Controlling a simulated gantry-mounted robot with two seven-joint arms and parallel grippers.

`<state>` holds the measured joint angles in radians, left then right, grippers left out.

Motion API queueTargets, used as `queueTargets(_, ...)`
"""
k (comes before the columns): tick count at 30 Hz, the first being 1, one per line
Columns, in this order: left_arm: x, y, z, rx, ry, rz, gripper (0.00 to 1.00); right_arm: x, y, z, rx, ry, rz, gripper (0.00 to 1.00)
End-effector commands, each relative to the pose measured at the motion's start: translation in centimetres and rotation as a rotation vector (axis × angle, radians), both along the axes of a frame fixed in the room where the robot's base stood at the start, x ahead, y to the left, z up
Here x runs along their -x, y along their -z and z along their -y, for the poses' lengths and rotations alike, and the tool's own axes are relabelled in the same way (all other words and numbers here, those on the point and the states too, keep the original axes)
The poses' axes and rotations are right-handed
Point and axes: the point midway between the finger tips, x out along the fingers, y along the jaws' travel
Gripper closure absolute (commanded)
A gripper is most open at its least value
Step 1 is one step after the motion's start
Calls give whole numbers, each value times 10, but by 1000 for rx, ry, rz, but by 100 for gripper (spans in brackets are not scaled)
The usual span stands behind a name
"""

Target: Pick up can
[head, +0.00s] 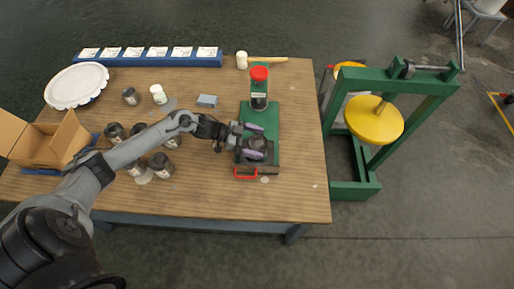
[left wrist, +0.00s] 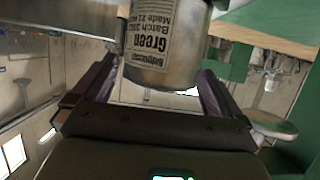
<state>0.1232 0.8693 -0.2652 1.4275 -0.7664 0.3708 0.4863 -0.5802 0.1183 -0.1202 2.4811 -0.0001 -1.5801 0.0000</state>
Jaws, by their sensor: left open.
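A metal can (head: 259,147) with a dark top stands on the base of the green press (head: 271,116). In the left wrist view the can (left wrist: 167,62) is silver with a printed label reading "Green". My left gripper (head: 253,141) is open, with one finger on each side of the can. In the left wrist view the fingers stand to the left and right of the can's end. Whether they touch it I cannot tell. My right gripper is not in view.
Several other cans (head: 161,165) stand left on the wooden table (head: 210,196), under and beside my left arm. An open cardboard box (head: 48,145), a white plate (head: 77,85) and a mallet (head: 266,59) lie around. A green stand (head: 356,186) with a yellow disc stands right of the table.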

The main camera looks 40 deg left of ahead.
Motion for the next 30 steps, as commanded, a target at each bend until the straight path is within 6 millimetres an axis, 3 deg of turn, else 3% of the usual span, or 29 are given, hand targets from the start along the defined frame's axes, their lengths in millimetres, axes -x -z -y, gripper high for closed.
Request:
queueTargets(6,-13,8,17,1,0,1,0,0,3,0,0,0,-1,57)
queueTargets(15,-14,9,18,0,0,0,0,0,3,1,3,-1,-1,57)
queueTargets(27,-14,9,18,0,0,0,61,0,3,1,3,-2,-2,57)
queueTargets(30,-15,8,18,1,0,2,67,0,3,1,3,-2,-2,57)
